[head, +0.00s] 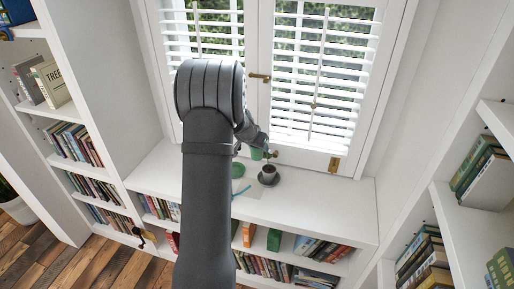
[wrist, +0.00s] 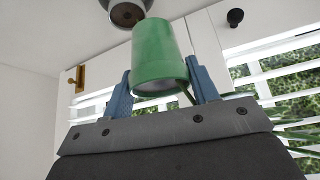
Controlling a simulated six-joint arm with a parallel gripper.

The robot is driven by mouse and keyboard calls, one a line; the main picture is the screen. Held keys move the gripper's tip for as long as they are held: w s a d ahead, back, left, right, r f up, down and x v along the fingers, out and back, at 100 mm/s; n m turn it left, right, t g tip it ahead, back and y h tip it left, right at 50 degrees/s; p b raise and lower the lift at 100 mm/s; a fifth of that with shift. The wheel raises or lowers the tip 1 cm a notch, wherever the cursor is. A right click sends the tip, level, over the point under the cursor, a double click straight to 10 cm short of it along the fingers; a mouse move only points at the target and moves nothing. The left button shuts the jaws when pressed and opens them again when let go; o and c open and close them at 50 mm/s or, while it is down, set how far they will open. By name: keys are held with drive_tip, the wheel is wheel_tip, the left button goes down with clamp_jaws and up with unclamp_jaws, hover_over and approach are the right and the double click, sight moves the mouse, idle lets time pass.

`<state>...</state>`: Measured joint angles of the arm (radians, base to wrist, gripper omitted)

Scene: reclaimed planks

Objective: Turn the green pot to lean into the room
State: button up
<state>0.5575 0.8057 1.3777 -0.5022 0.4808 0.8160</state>
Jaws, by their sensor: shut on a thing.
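The green pot (wrist: 160,55) is between the two blue fingers of my gripper (wrist: 159,78) in the wrist view, and the gripper is shut on it. Its wider, open end faces the gripper's palm, and a thin stem shows near that end. In the head view only a small part of the pot (head: 256,154) shows beside my gripper (head: 265,151), near the window. My arm hides much of the area around it. I cannot tell whether the pot touches the ledge.
A dark cup or pot (head: 268,174) stands on the white ledge (head: 330,205) close to the gripper. A green dish (head: 238,170) lies to its left. The ledge's right part is clear.

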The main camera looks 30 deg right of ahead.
drive_tip(key=w+a+f+n, duration=0.1)
drive_tip(key=w+a+f, duration=0.1)
drive_tip(key=w+f, duration=0.1)
drive_tip(key=w+a+f+n+t+y, duration=0.1)
drive_tip(key=w+a+f, duration=0.1)
drive_tip(key=w+f, duration=0.1)
drive_tip(key=w+a+f+n, duration=0.1)
drive_tip(key=w+a+f, duration=0.1)
drive_tip(key=w+f, duration=0.2)
drive_tip(key=shift+a+f+n+t+y, duration=0.1)
drive_tip(key=shift+n+t+y, duration=0.2)
drive_tip(key=shift+n+t, duration=0.1)
drive_tip(key=shift+f, duration=1.55)
drive_tip(key=o, duration=1.3)
drive_tip(key=shift+o, duration=0.2)
drive_tip(key=shift+s, duration=0.1)
drive_tip(key=v, duration=1.7)
drive_tip(key=shift+r, duration=0.15)
drive_tip(key=shift+a, duration=0.15)
drive_tip(key=x, duration=1.7)
